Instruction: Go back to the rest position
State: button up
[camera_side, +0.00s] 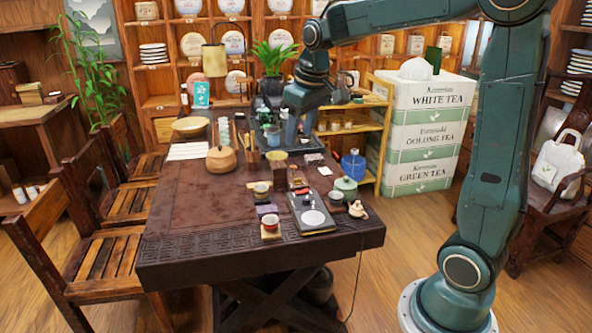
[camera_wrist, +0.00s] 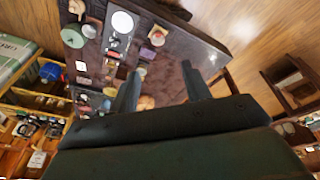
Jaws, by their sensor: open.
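My gripper (camera_side: 300,128) hangs over the far part of the dark carved tea table (camera_side: 185,222) in the side view, at the end of my green arm. In the wrist view, my gripper (camera_wrist: 160,85) shows two grey fingers spread well apart. Nothing is between the fingers, and the table lies beyond them. The fingertips are small in the side view, and I cannot tell how far they are above the dark tray (camera_side: 309,148) and the small items there.
The table holds a round brown pot (camera_side: 221,160), a scale (camera_side: 312,212), a blue jar (camera_side: 353,165) and several small cups. White tea boxes (camera_side: 422,135) and a yellow shelf (camera_side: 372,130) stand at right. Chairs (camera_side: 105,262) line the left. The table's front left is clear.

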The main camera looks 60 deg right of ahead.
jog(key=s+a+t, duration=0.1)
jog(key=s+a, duration=0.4)
jog(key=s, duration=0.5)
jog(key=s+a+f+n+t, duration=0.1)
jog(key=s+a+t, duration=0.1)
jog(key=s+a, duration=0.4)
jog(key=shift+s+a+f+y, duration=0.15)
jog(key=shift+s+a+y, duration=0.2)
jog(key=shift+s, duration=1.65)
